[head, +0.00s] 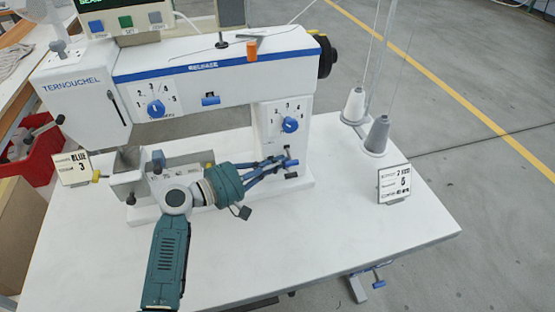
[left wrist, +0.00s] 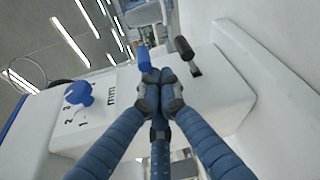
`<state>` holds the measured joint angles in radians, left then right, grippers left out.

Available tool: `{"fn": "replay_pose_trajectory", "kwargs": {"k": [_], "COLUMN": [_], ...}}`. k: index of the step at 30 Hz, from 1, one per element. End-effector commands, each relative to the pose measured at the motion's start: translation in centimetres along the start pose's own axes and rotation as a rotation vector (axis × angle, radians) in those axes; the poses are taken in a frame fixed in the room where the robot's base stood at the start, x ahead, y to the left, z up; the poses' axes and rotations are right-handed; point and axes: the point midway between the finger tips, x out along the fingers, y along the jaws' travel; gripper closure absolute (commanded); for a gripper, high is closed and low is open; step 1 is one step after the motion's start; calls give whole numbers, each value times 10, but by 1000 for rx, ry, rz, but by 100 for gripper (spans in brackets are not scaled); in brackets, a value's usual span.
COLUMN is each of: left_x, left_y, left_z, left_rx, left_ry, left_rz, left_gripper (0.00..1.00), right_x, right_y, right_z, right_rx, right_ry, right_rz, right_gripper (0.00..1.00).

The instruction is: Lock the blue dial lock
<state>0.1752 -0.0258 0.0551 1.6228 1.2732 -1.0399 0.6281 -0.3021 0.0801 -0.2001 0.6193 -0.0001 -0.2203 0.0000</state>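The sewing-type press has a left blue dial (head: 156,109) on its arm and a right blue dial (head: 290,125) on its pillar. The right dial also shows in the left wrist view (left wrist: 78,93). Below it on the pillar, a small blue lever (head: 291,162) sticks out above a black lever (head: 291,176). My left gripper (head: 280,162) is at the blue lever, its fingers drawn together. In the left wrist view the blue lever (left wrist: 147,66) rises behind the fingertips (left wrist: 158,78). Its lower part is hidden, so I cannot tell whether it is gripped. My right gripper is out of view.
A BLUE 3 card (head: 73,168) stands left and another card (head: 394,184) right on the white table (head: 340,235). Thread cones (head: 377,135) stand at the back right. A red bin (head: 37,150) is at the left.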

Motion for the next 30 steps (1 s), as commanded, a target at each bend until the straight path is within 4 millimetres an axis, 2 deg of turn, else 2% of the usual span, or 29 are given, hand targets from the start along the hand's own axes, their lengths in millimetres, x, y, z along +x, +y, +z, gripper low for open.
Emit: {"fn": "replay_pose_trajectory", "kwargs": {"k": [11, 24, 29, 30], "left_x": [-1, -3, -4, -3], "left_y": [7, 18, 18, 13], "left_z": [4, 12, 12, 11], "left_rx": [-71, -321, -411, -408], "left_ry": [-2, -2, -2, -2], "left_rz": [-23, -112, -142, -140], "left_gripper": [100, 100, 100, 100], "right_x": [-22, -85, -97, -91], "right_y": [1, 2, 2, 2], "right_z": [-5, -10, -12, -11], "right_rx": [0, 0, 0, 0], "right_ry": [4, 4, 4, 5], "right_rz": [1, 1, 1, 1], "right_gripper": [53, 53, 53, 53]}}
